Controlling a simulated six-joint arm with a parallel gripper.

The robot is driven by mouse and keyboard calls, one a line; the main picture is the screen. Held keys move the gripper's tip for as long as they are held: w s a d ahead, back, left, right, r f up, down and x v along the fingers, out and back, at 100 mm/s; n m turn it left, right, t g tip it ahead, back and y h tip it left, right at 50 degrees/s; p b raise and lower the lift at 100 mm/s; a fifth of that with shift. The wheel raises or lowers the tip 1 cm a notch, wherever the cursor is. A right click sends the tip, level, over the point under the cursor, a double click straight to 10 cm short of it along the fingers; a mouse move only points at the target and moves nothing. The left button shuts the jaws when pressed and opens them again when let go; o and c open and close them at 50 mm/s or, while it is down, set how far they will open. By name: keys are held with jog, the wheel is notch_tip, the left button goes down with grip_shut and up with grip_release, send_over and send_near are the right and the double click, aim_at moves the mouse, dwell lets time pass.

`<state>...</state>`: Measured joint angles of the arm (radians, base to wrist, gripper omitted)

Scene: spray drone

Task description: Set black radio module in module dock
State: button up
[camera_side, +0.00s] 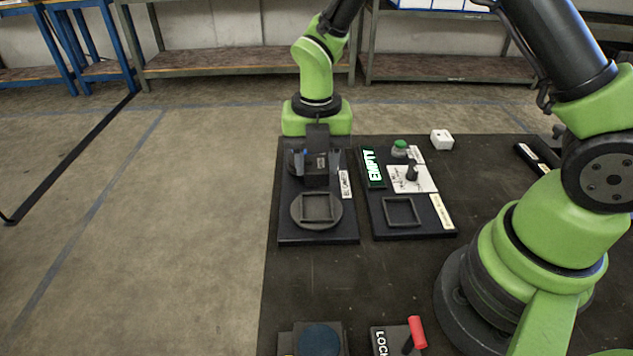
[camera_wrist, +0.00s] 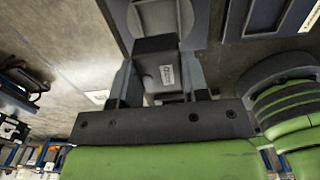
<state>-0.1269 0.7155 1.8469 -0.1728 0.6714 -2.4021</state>
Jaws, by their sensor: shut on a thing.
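The black radio module (camera_side: 316,170) is a dark block with a small pale label, held upright between the fingers of my gripper (camera_side: 317,160). The module also shows in the wrist view (camera_wrist: 154,60), between both fingers. It is over the left dark panel, behind a round grey plate (camera_side: 297,213) with a raised square frame. The right panel carries an empty square frame (camera_side: 386,213) and a lit green "EMPTY" sign (camera_side: 372,167). The panel labels are too small to read surely, so I cannot tell which frame is the module dock. Whether the module's underside touches anything is hidden.
The right panel also has a green button (camera_side: 400,146) and a white plate with a dark knob (camera_side: 412,171). A white block (camera_side: 442,139) lies behind. A red-handled lever (camera_side: 417,332) and a round blue pad (camera_side: 319,338) are at the front. The tabletop between is clear.

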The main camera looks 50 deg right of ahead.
notch_tip(320, 180, up, 2)
jog(key=shift+r, duration=0.1)
jog(key=shift+s+d+r, duration=0.15)
jog(key=shift+d+r, duration=0.05)
jog(key=shift+d, duration=0.05)
jog(key=s+d, duration=0.5)
jog(key=d, duration=0.1)
send_over(400, 213)
notch_tip(400, 213, down, 6)
jog(key=shift+f, duration=2.3)
jog(key=shift+f, duration=0.1)
jog(key=o, duration=0.9)
